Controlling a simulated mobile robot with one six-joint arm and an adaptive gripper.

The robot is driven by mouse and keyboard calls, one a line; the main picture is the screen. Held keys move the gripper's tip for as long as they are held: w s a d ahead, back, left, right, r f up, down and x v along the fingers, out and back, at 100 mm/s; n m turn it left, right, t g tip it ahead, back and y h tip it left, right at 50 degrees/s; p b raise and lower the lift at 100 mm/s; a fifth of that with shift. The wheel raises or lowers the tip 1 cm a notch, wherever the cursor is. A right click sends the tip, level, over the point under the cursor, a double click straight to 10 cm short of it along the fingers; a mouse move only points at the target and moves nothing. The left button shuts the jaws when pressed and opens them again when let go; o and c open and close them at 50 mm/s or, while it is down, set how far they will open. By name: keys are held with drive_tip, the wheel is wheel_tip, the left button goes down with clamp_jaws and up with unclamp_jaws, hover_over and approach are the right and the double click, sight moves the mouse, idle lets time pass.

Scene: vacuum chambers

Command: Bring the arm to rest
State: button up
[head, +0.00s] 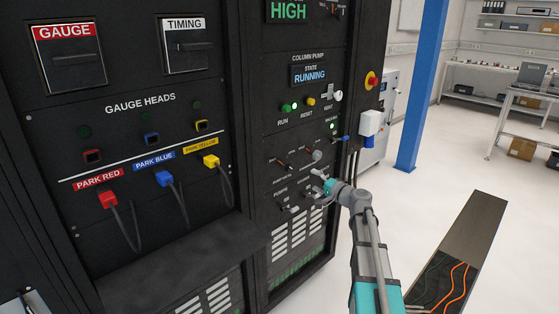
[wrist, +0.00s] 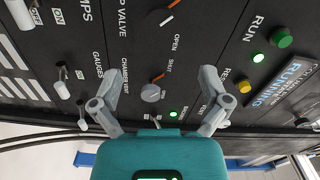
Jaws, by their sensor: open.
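My gripper (head: 322,188) is in front of the lower right part of the black rack, close to its knobs and levers. In the wrist view my gripper (wrist: 161,75) has its two grey fingers spread wide with nothing between them. A grey round knob (wrist: 152,93) with OPEN and SHUT marks shows behind the gap between the fingers. I cannot tell whether a finger touches the panel. My arm reaches up to the rack from the bottom right of the head view.
The rack has a ledge (head: 185,262) at lower left. Red (head: 107,200), blue (head: 164,179) and yellow (head: 210,161) plugs hang on cables above it. The pump display (head: 309,75) reads RUNNING. A blue post (head: 420,90) and a floor cable channel (head: 470,235) lie right; floor between is clear.

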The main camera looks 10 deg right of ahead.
drive_tip(key=s+a+f+n+g+h, duration=0.3)
drive_tip(key=s+a+f+g, duration=0.25)
drive_tip(key=s, duration=0.45)
drive_tip(key=s+a+f+n+g+h, duration=0.3)
drive_tip(key=s+a+f+n+g, duration=0.15)
drive_tip(key=s+a+f, duration=0.35)
drive_tip(key=s+a+f+n+g+h, duration=0.25)
drive_tip(key=s+f+g, duration=0.3)
drive_tip(key=s, duration=0.55)
wheel_tip(320, 180, up, 20)
drive_tip(key=p, duration=2)
drive_tip(key=shift+a+r, duration=0.25)
drive_tip(key=shift+d+h, duration=0.1)
drive_tip(key=shift+h, duration=0.15)
